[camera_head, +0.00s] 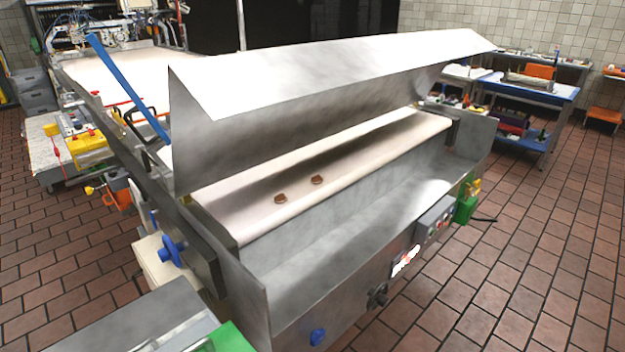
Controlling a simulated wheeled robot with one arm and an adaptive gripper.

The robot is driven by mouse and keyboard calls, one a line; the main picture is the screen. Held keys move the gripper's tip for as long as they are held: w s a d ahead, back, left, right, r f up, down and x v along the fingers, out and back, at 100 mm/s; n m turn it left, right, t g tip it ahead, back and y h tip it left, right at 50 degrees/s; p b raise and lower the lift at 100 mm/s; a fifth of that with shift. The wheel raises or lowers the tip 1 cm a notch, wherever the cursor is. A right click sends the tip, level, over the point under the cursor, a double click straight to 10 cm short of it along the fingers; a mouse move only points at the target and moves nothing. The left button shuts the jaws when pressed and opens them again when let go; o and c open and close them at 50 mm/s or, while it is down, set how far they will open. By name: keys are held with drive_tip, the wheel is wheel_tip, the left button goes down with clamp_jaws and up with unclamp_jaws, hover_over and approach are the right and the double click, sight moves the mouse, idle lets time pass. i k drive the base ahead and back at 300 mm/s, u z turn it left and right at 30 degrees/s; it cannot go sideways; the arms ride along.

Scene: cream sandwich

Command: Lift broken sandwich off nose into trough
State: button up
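Two small brown sandwich pieces lie apart on the pale conveyor belt (345,180). The left piece (280,198) is nearer the belt's rounded front nose. The right piece (317,180) lies a little farther back. Both are too small to tell exactly which parts are broken. A grey metal trough (350,228) runs along the front of the nose, below it. The visible part of the trough looks empty. My gripper is not in view.
A slanted metal hood (330,75) hangs over the belt, with an open gap at the front. A blue knob (318,336), a black handwheel (377,295) and a control box (436,222) stick out in front.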

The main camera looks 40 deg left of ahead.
sight(279, 198)
drive_tip(key=i, duration=2.95)
drive_tip(key=u, duration=2.1)
drive_tip(key=i, duration=0.45)
drive_tip(key=u, duration=3.45)
